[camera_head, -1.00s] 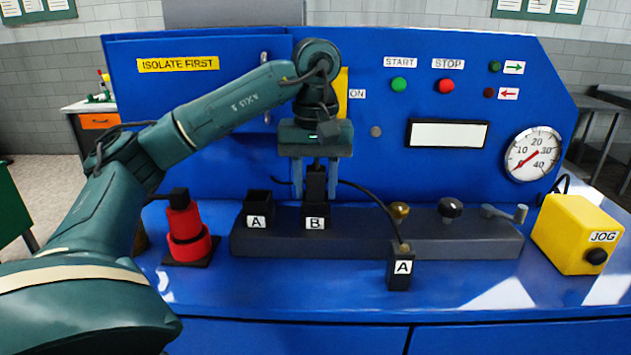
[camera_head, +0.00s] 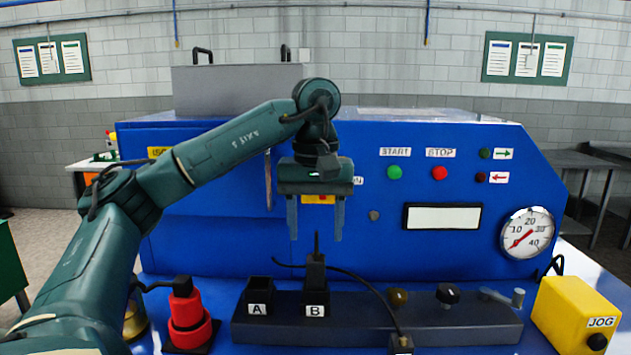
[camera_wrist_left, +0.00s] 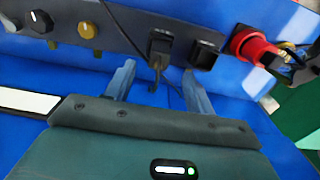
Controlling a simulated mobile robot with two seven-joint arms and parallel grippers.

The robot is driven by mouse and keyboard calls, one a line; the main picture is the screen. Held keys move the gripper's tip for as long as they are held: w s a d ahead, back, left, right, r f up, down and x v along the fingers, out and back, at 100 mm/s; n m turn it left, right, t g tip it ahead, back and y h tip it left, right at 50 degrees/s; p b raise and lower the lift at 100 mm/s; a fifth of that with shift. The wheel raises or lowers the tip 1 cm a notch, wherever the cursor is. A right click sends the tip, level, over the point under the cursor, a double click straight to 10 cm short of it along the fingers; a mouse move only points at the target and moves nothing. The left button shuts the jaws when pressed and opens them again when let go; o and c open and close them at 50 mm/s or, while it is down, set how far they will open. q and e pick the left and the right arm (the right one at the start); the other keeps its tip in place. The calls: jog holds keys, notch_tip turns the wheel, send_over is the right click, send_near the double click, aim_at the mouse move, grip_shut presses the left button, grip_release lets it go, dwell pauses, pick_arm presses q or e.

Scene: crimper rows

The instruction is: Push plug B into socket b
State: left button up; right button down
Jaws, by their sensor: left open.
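Plug B (camera_head: 315,266) is a black plug with a cable. It stands upright in socket b (camera_head: 315,297), the black socket labelled B on the dark grey block; its exact depth is hard to tell. In the left wrist view plug B (camera_wrist_left: 160,45) also shows seated there. My left gripper (camera_head: 315,228) is open and empty above the plug, its fingers pointing down and apart from it. These fingers also show in the left wrist view (camera_wrist_left: 158,76). My right gripper is out of view.
Socket A (camera_head: 258,288) stands empty left of socket b. Plug A (camera_head: 401,344) is cut off at the bottom edge. A red connector (camera_head: 187,310) is at left, knobs (camera_head: 447,294) and a yellow JOG box (camera_head: 575,313) at right. The blue panel rises behind.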

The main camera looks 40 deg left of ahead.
aim_at(316, 260)
pick_arm(q)
jog(key=shift+r, duration=2.05)
